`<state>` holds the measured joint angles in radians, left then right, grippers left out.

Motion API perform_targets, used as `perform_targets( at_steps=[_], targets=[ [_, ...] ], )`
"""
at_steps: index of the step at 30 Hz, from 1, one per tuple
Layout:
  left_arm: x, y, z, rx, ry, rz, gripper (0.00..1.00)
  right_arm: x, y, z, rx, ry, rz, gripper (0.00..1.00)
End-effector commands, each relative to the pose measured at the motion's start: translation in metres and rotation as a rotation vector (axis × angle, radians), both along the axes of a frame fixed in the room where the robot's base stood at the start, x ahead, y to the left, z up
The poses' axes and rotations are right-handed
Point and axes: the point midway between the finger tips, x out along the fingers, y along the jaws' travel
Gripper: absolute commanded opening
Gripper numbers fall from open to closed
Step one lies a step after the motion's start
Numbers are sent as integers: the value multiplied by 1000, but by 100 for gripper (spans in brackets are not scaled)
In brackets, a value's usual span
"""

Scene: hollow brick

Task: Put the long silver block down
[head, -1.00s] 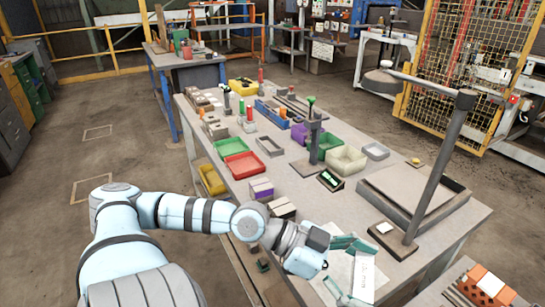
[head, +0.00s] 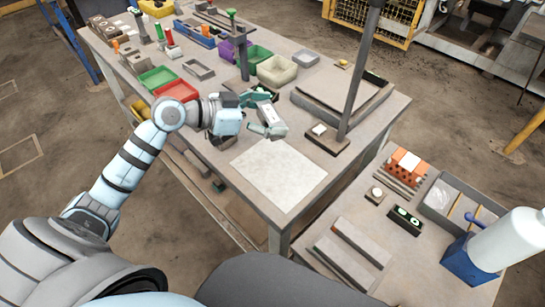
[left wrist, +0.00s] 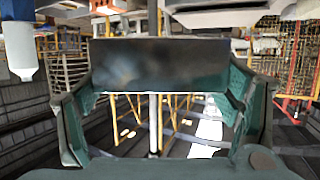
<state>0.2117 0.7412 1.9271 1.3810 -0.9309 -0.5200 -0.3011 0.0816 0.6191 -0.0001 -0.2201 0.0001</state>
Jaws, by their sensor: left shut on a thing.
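My left gripper (head: 266,113) reaches over the long workbench, near its front edge. It is shut on the long silver block (head: 270,115), which shows pale and small between the teal fingers in the head view. In the left wrist view the block (left wrist: 158,65) is a dark, shiny bar lying across between the fingers of the left gripper (left wrist: 160,100). A pale square sheet (head: 280,173) lies on the bench just below the gripper in the picture. The gap between block and bench cannot be judged. My right gripper is not in view.
A post on a dark base (head: 325,140) and a shallow grey tray (head: 300,100) stand right of the gripper. Red (head: 178,91) and green (head: 157,77) bins lie left. A lower side table (head: 400,262) holds grey bars (head: 342,262), a perforated orange brick (head: 406,170) and a white bottle (head: 510,238).

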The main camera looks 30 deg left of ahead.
Motion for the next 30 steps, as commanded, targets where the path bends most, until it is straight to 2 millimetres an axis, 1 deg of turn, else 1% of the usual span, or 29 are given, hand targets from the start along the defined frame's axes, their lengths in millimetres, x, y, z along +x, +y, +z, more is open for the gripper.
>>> perform_targets(
  at_steps=[1,3,6,9,11,16,19,25,30],
  targets=[
    [0,-1,-22,-7,4,2,33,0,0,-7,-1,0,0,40],
    [0,-1,-48,-6,3,1,33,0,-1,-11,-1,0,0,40],
    [0,-1,-77,-5,0,0,33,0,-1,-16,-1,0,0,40],
    [0,0,-92,-4,-2,1,33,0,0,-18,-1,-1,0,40],
    [0,0,-99,-4,-3,0,33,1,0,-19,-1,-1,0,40],
    [0,0,-131,-4,-2,1,33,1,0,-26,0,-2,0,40],
    [0,0,-139,-1,-4,-1,33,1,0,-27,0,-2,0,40],
    [0,0,-138,-1,-5,-1,33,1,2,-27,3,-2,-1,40],
    [0,0,-142,-1,-5,-1,33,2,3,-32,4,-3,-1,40]
  ],
)
